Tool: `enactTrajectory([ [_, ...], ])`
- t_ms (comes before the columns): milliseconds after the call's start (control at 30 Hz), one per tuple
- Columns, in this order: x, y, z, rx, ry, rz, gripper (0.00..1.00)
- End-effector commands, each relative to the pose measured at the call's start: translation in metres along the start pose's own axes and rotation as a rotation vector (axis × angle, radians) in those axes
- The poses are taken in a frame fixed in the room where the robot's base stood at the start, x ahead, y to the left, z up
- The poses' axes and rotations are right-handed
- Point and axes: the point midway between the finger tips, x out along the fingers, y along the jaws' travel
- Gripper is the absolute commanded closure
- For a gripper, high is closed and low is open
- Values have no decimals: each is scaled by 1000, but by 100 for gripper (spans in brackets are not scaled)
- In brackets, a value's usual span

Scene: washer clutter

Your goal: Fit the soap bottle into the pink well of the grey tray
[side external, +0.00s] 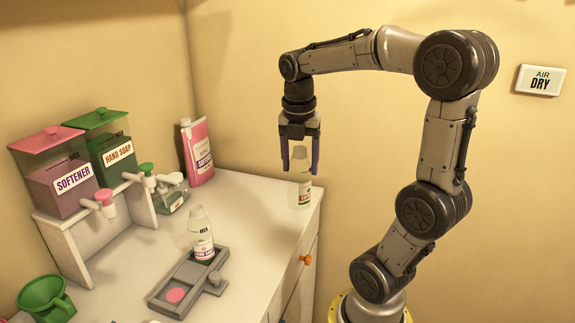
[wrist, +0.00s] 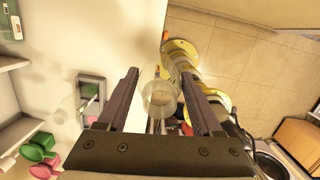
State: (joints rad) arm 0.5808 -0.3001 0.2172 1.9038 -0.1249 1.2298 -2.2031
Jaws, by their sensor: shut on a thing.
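My gripper (side external: 300,170) is shut on a small clear bottle (side external: 304,189) with a pale label, upright above the counter's right end. I cannot tell whether its base clears the counter. In the wrist view its round top (wrist: 160,97) shows between the two fingers (wrist: 163,100). The grey tray (side external: 188,270) lies on the counter, to the left of and nearer the camera than my gripper. Its pink well (side external: 176,295) is bare, at the near end. Another clear bottle (side external: 202,238) with a purple and white label stands upright at the tray's far end.
A softener dispenser (side external: 65,188) and a hand soap dispenser (side external: 112,150) stand on a white shelf at left. A pink pouch (side external: 197,152) and a squat bottle (side external: 173,195) stand behind. The counter between bottle and tray looks clear.

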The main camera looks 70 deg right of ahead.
Motion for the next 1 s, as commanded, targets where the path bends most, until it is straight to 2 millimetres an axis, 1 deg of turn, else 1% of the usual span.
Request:
enactTrajectory([
  [100, -4, -6, -5, 0, 0, 1, 100],
  [267, -6, -8, -6, 13, 0, 1, 100],
  [467, -8, -10, -7, 132, 4, -13, 100],
  [533, -10, -7, -10, 181, 5, -17, 100],
  [633, -15, 6, -23, 204, 7, -18, 100],
  [767, -21, 23, -43, 191, 7, -15, 100],
  [867, -26, 37, -64, 159, 7, -12, 100],
  [1000, -35, 56, -99, 86, 4, 0, 100],
])
